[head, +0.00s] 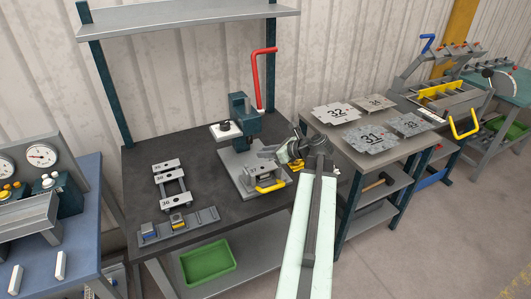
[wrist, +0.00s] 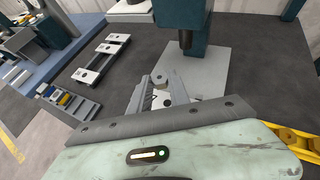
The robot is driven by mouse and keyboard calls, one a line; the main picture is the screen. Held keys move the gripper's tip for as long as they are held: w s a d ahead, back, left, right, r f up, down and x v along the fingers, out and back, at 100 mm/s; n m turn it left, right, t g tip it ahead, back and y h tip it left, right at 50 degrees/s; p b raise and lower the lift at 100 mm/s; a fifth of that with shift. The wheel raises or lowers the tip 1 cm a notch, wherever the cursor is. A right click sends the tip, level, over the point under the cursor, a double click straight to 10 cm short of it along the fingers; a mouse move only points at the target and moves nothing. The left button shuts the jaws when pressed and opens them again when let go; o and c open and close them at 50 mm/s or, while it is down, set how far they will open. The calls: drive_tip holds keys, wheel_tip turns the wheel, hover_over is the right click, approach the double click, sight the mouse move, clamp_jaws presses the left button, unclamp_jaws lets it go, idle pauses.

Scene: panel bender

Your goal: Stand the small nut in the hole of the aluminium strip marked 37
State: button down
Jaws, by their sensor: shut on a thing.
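My gripper (head: 270,153) is above the press base plate (head: 237,172), in front of the press. In the wrist view its fingers (wrist: 160,82) close on a small round grey piece, which looks like the small nut (wrist: 160,76); the fingers hide part of it. Pale strips lie on the dark bench to the left: a far one (head: 166,165) and a near one (head: 174,202), with holes. They also show in the wrist view (wrist: 118,38). Their numbers are too small to read surely, so I cannot tell which strip is marked 37.
A grey rack (head: 192,225) lies at the bench's front left. Numbered plates (head: 370,138) lie on the right table. Bare bench separates strips and press.

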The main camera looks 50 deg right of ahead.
sight(267, 170)
drive_tip(key=shift+f+b, duration=2.55)
drive_tip(key=shift+f, duration=0.25)
drive_tip(key=shift+f, duration=0.25)
drive_tip(key=c, duration=1.1)
unclamp_jaws()
drive_tip(key=shift+f, duration=0.1)
drive_tip(key=shift+c, duration=0.2)
drive_tip(key=shift+s+r, duration=0.2)
drive_tip(key=shift+r, duration=0.05)
drive_tip(key=p+v, duration=0.3)
drive_tip(key=v, duration=0.4)
drive_tip(key=shift+r, duration=0.1)
drive_tip(key=shift+s, duration=0.1)
